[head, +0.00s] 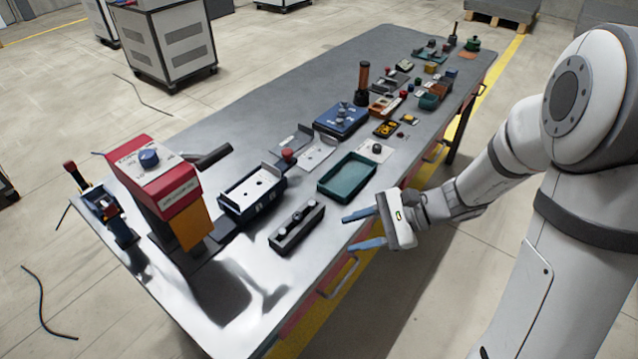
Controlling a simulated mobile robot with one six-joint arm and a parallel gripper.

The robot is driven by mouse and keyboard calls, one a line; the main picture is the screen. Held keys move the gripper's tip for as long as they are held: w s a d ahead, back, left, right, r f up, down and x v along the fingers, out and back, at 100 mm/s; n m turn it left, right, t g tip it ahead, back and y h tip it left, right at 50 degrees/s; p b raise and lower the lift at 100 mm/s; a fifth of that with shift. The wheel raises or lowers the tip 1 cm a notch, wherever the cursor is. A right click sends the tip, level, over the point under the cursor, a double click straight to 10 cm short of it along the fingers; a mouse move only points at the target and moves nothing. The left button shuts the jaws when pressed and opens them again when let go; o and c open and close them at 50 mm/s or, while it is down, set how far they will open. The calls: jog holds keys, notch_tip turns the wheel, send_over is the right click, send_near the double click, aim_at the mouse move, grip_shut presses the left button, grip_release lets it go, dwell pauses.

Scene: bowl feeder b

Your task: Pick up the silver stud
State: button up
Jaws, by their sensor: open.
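Small round dark grey or silvery pegs stand in a black bar-shaped holder (283,241) near the front edge of the bench. A small knob-like piece also shows on a pale plate (367,154) beyond the green tray. I cannot tell which of these is the silver stud; they are too small. My gripper (352,231) is open and empty, with its two blue fingers apart and pointing left towards the holder. It is at the bench's front edge, to the right of the holder and apart from it.
A green tray (327,187) lies behind my gripper. A dark fixture with a pale plate (253,190) and a red press-like machine (165,172) stand left. A blue box (342,120) and several small parts stand farther back. The grey bench top (290,95) is clear along its far left side.

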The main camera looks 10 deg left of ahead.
jog(key=w+a+f+m+t+y, duration=0.2)
jog(key=w+a+f+m+y, duration=0.1)
jog(key=w+m, duration=0.15)
jog(key=m+t+y+p, duration=0.1)
jog(key=m+t, duration=0.3)
jog(key=m, duration=0.1)
send_near(315, 203)
jog(key=shift+s+a, duration=0.4)
jog(key=shift+a, duration=0.05)
jog(key=shift+w+a+f, duration=0.15)
jog(key=shift+a, duration=0.05)
jog(key=shift+m, duration=0.25)
jog(key=x, duration=0.2)
jog(key=p+x, duration=0.1)
jog(key=x, duration=0.2)
jog(key=p+x, duration=0.1)
jog(key=x, duration=0.1)
jog(key=shift+w+a, duration=0.1)
jog(key=shift+w, duration=0.2)
grip_shut()
